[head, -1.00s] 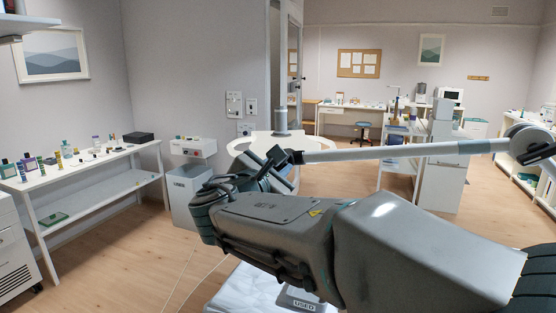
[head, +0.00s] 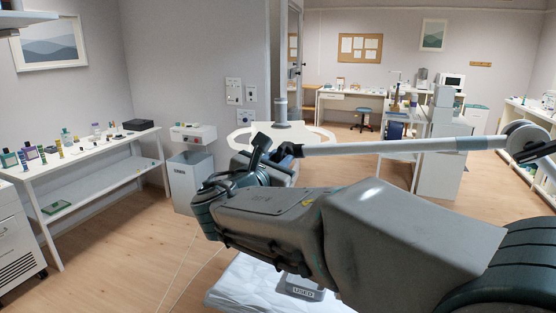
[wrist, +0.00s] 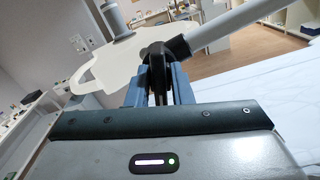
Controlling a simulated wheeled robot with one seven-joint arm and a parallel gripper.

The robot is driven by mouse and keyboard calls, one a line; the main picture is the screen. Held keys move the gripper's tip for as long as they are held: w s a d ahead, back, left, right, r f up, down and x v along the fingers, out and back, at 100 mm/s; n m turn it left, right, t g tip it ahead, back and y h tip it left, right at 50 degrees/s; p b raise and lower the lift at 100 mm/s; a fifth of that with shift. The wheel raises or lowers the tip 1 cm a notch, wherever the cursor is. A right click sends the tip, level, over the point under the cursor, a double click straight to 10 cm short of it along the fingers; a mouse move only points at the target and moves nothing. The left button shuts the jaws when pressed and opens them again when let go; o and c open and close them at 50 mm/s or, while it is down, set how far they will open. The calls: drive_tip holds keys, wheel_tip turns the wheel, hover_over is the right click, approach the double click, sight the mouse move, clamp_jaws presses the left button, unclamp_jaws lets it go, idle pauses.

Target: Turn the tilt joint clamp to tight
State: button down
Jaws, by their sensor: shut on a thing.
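The tilt joint clamp (wrist: 160,50) is a black knuckle with a narrow black part below it, at the end of a pale bar (wrist: 235,22) in the wrist view. My gripper (wrist: 159,92) has its two blue fingers closed on that narrow part, one on each side. In the head view my gripper (head: 268,160) is at the bar's left end, beside the black joint (head: 291,150), and my arm hides part of it. The clamp's exact turn angle is hard to tell.
A white ring-shaped plate with a grey post (head: 282,112) stands just behind the joint. A white-covered surface (head: 250,285) lies below my arm. A shelf with bottles (head: 90,160) and a bin (head: 190,182) stand left. Floor between them is clear.

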drive_tip(key=c, duration=1.3)
unclamp_jaws()
drive_tip(key=b+v, duration=0.2)
drive_tip(key=v, duration=1.2)
drive_tip(key=shift+w+d+f, duration=0.1)
drive_tip(key=shift+d, duration=0.05)
